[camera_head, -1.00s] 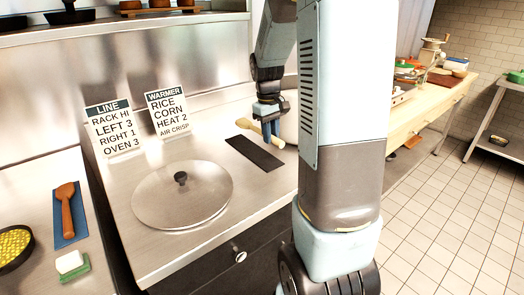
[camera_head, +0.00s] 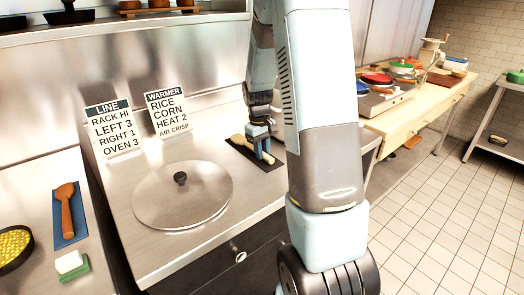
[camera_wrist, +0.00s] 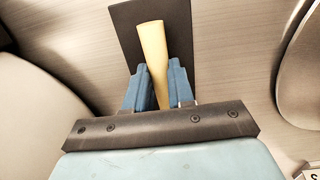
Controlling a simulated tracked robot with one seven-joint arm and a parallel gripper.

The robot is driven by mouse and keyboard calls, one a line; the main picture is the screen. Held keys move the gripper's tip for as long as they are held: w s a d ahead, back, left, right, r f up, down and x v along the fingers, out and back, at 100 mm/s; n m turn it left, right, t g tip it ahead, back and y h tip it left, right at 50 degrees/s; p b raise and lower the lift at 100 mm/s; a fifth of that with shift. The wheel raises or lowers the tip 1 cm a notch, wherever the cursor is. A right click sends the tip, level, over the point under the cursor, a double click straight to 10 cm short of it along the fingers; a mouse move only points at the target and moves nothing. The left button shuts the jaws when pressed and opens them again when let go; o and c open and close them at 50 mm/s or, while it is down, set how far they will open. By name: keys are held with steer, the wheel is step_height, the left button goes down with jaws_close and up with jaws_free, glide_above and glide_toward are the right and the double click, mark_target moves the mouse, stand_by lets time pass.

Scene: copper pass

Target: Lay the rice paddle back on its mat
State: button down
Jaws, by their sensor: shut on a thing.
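The pale wooden rice paddle (camera_head: 239,139) is in my gripper (camera_head: 262,154), over the dark mat (camera_head: 235,147) on the steel counter. In the wrist view my blue fingers (camera_wrist: 160,92) are shut on the yellowish paddle (camera_wrist: 153,45), with the dark mat (camera_wrist: 182,22) behind it. The paddle lies roughly along the mat. I cannot tell whether it touches the mat. Part of the paddle and mat is hidden by my fingers.
A round steel lid (camera_head: 205,205) with a black knob sits left of the mat. Two sign cards (camera_head: 168,115) stand against the back wall. On the left a brown paddle (camera_head: 66,215) lies on a blue mat (camera_head: 76,239).

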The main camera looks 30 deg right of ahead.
steer(key=c, duration=1)
jaws_free()
step_height(320, 180, up, 11)
steer(key=s+a+r+m+t, duration=0.1)
steer(key=s+a+r+t, duration=0.2)
steer(key=s+a+r, duration=0.6)
steer(key=shift+s+a+r+m+t+y, duration=0.15)
steer(key=shift+s+a+r+t, duration=0.45)
steer(key=shift+s, duration=2)
steer(key=shift+s+a+r+m+t+y, duration=0.2)
steer(key=shift+s+a+r+t, duration=0.45)
steer(key=shift+s, duration=1.95)
steer(key=shift+s+a+r+m+t+h, duration=0.1)
steer(key=shift+s+a+r+m+t, duration=0.35)
steer(key=shift+s, duration=2.15)
steer(key=shift+a+r, duration=0.15)
steer(key=shift+a, duration=0.15)
